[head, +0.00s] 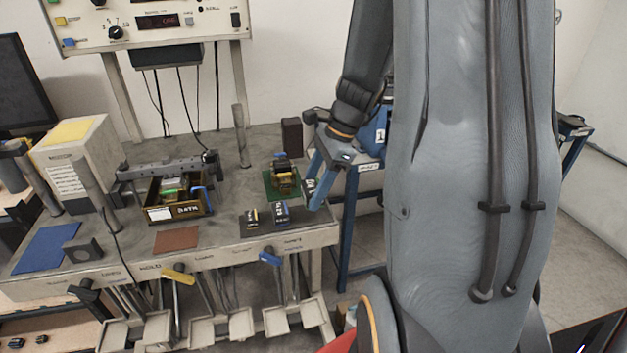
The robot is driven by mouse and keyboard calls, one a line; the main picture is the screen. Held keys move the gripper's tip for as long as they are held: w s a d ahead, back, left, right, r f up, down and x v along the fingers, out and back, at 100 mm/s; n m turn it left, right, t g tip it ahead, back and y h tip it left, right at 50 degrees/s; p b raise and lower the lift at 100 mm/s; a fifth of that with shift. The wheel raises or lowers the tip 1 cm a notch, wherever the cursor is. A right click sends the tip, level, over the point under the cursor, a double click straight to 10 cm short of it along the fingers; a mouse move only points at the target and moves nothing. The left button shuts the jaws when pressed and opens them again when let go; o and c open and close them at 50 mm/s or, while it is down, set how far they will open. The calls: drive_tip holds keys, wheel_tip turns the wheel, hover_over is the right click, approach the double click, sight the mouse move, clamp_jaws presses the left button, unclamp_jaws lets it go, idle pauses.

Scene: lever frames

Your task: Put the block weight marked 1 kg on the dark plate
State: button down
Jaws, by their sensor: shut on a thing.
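My gripper (314,187) has blue fingers and is over the right end of the bench, just right of the green plate. It is shut on a small dark and light block (310,185), mostly hidden by the fingers; its marking is not readable. The dark plate (264,228) lies at the bench's front right, left of and below my gripper in the picture.
Several stacked blocks (283,175) stand on a green plate (269,188) behind the dark plate. A labelled tray (178,213) holds blocks at centre left. A brown plate (176,238) and a blue plate (45,248) lie bare. A dark upright block (291,135) stands behind.

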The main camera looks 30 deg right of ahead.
drive_tip(key=shift+d+f+p, duration=0.1)
drive_tip(key=shift+f+p, duration=0.25)
drive_tip(key=shift+f, duration=1.55)
drive_tip(key=shift+f, duration=0.1)
drive_tip(key=c, duration=0.8)
unclamp_jaws()
drive_tip(key=shift+o, duration=0.2)
drive_tip(key=b+v, duration=0.3)
drive_tip(key=v, duration=0.9)
drive_tip(key=s+a+f+n+h, duration=0.2)
drive_tip(key=s+a+f+n, duration=0.1)
drive_tip(key=a+n, duration=0.5)
drive_tip(key=s+a+f+n+h, duration=0.2)
drive_tip(key=s+a+f+n, duration=0.1)
drive_tip(key=a+n, duration=0.6)
drive_tip(key=f+n, duration=0.1)
drive_tip(key=n, duration=0.3)
drive_tip(key=shift+s+f+t, duration=0.25)
drive_tip(key=shift+f+t, duration=0.05)
drive_tip(key=shift+f, duration=0.1)
drive_tip(key=shift+a, duration=0.1)
